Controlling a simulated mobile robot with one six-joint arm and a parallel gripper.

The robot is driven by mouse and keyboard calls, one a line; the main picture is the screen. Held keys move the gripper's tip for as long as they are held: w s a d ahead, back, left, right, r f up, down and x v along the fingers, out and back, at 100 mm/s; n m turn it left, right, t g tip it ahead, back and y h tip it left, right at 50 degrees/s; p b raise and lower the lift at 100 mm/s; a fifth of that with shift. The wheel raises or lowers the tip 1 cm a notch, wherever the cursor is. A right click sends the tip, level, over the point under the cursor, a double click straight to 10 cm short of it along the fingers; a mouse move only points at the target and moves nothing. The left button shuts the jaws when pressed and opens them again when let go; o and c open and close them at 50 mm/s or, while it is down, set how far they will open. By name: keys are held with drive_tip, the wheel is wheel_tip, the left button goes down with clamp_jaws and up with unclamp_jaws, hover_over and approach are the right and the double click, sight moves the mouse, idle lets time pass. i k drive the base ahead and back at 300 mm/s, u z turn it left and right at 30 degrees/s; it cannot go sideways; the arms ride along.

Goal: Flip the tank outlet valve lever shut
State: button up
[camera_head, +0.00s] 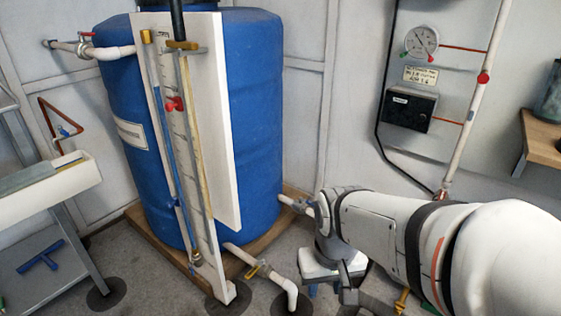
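The tank (255,110) is a large blue drum standing on a wooden base. A pale pipe leaves its lower front and carries a valve with a yellow lever (257,269), then bends down to the floor. A second pale pipe (288,202) leaves its lower right side and runs behind my wrist; any valve there is mostly hidden. I cannot tell by label which valve is the tank outlet valve. My gripper (349,285) is low, right of the tank and of the yellow lever, apart from that lever. Its fingers are small and partly hidden, so their opening is unclear.
A white upright board (215,110) with tubes and a red clamp stands before the tank. A red-handled valve (86,34) is at upper left. A gauge (421,41) and black box (408,110) hang on the right wall.

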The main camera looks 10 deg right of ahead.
sight(307, 201)
drive_tip(key=u, duration=0.05)
drive_tip(key=i, duration=1)
drive_tip(key=z, duration=0.1)
